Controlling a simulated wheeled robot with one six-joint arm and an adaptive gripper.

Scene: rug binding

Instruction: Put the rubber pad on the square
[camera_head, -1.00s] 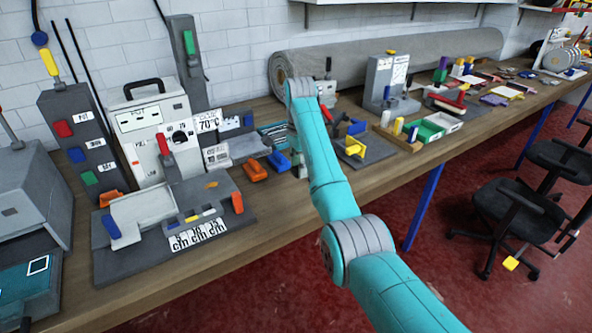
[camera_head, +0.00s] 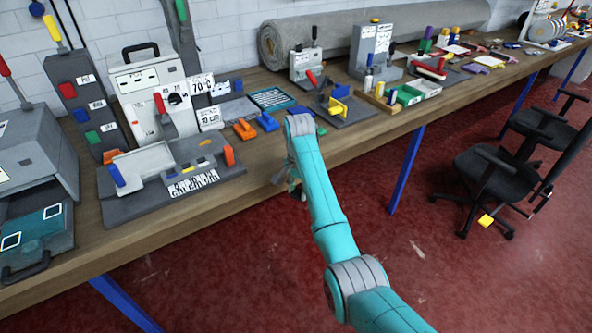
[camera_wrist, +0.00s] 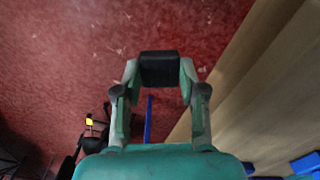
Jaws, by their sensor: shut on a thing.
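My gripper (camera_wrist: 159,74) is shut on a dark block, which looks like the rubber pad (camera_wrist: 159,69), held between the two fingertips. Red floor shows behind it in the wrist view. In the head view my gripper (camera_head: 293,185) hangs at the bench's front edge, and the pad cannot be made out there. Two white-outlined squares lie on the teal plate of the grey press at the far left: a front one (camera_head: 11,241) and a back one (camera_head: 52,211). My gripper is well to the right of both, apart from them.
The wooden bench (camera_head: 300,165) runs along the wall. A grey fixture (camera_head: 180,170) with coloured handles stands between the press and my gripper. Orange (camera_head: 245,129) and blue (camera_head: 267,121) blocks lie behind my gripper. The red floor (camera_head: 250,270) in front is open; black chairs (camera_head: 500,180) stand right.

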